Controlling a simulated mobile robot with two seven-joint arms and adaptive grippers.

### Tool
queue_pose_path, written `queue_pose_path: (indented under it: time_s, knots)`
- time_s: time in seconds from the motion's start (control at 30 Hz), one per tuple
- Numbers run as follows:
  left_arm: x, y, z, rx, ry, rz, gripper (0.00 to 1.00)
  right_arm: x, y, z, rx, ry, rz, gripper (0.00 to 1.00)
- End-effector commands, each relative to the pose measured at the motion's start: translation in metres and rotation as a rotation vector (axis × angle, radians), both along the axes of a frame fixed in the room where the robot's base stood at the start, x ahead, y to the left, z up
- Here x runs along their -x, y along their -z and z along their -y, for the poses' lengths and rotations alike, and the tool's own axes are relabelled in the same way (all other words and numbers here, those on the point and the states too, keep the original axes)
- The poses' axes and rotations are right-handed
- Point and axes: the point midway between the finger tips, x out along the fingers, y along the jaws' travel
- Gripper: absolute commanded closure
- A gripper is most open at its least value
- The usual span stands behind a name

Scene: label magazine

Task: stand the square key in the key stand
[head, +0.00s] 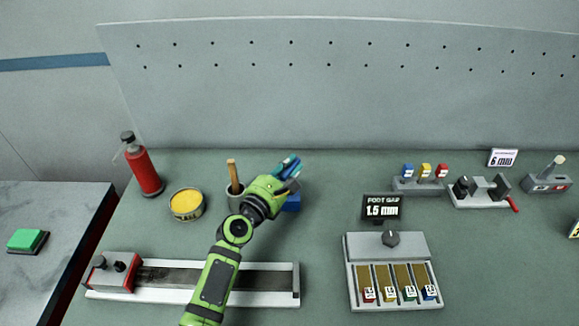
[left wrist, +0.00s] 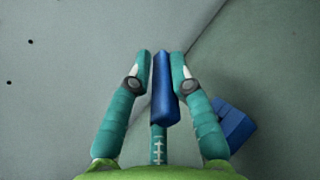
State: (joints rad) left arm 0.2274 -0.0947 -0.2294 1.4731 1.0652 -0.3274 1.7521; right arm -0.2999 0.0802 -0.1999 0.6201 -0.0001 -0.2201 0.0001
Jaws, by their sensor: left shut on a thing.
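My left gripper (head: 288,168) is over the back middle of the bench, its teal fingers pointing away to the right. In the left wrist view the fingers (left wrist: 160,75) are shut on a long blue bar, which I take to be the square key (left wrist: 163,90). The key lies lengthwise between them, its far end near the fingertips. A blue block (head: 292,203), which looks like the key stand, sits on the bench just below and beside the gripper. It also shows in the left wrist view (left wrist: 234,125), right of the fingers and apart from the key. Its opening cannot be made out.
A grey cup (head: 234,199) with a wooden handle stands close left of the gripper. A yellow tin (head: 186,204) and red extinguisher (head: 142,170) are farther left. A slotted label tray (head: 388,246) is at the right front. The back panel (head: 330,100) rises behind.

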Motion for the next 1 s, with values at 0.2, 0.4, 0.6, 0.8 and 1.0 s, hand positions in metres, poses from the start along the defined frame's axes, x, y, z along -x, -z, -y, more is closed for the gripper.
queue_pose_path:
  time_s: [0.2,0.4,0.6,0.8,1.0]
  knots:
    - [-0.0001,0.0057,0.0,0.0,0.0,0.0,1.0,0.0,0.0053,-0.0001,0.0,0.0,0.0,0.6]
    - [0.0004,0.006,0.0002,-0.001,0.001,-0.003,1.0,0.0001,0.0038,-0.0002,0.0,0.0,0.0,0.6]
    - [0.0007,0.0014,0.0003,0.0,0.002,-0.006,1.0,0.0001,-0.0022,-0.0002,0.0,0.0,0.0,0.6]
    - [0.0004,0.0009,0.0003,0.0,0.001,-0.003,1.0,0.0001,-0.0018,-0.0003,0.0,0.0,0.0,0.6]
    - [0.0001,-0.0003,0.0002,0.001,0.0,-0.001,1.0,0.0001,-0.0018,-0.0003,0.0,0.0,0.0,0.6]
